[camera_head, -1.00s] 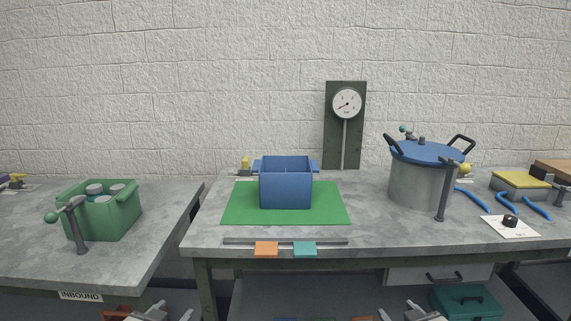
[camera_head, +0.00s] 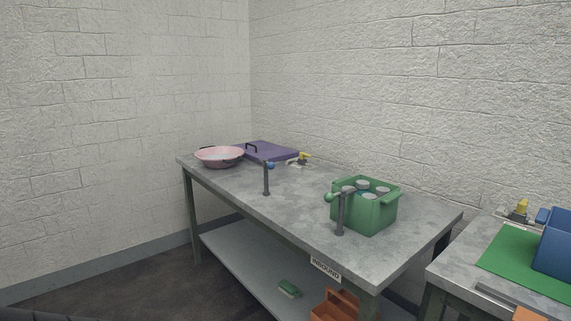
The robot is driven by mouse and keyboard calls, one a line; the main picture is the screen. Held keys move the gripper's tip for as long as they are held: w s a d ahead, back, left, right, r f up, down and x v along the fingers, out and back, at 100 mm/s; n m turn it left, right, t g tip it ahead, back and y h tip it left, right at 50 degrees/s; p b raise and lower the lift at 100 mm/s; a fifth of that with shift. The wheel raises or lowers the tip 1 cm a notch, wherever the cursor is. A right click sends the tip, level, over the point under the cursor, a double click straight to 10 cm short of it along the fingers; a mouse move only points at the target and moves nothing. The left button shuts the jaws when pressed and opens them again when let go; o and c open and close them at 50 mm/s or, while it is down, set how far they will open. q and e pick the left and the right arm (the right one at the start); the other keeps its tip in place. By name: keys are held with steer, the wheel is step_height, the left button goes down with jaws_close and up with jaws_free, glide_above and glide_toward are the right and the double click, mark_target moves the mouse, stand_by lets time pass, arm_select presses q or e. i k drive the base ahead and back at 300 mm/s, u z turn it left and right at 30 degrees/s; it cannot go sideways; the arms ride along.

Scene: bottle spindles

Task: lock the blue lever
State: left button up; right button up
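A dark post (camera_head: 266,184) stands near the front edge of the inbound table, left of its middle. A lever with a blue ball knob (camera_head: 270,166) sits at its top; the lever looks foreshortened, and I cannot tell its exact angle. A similar post (camera_head: 340,215) with a green knob (camera_head: 329,197) stands to the right, in front of a green crate. Neither of my grippers shows in this view, and nothing touches the blue lever.
The inbound table (camera_head: 300,196) also bears a pink bowl (camera_head: 219,156), a purple panel (camera_head: 268,150) with a dark handle, a yellow-handled clamp (camera_head: 303,158) and the green crate (camera_head: 365,212) holding several cans. Another table with a green mat (camera_head: 520,262) and blue bin (camera_head: 553,245) is at right. Open floor lies front left.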

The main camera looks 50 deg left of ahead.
mark_target(270, 165)
steer(key=u, duration=2.4)
steer(key=i, duration=1.6)
steer(key=z, duration=0.2)
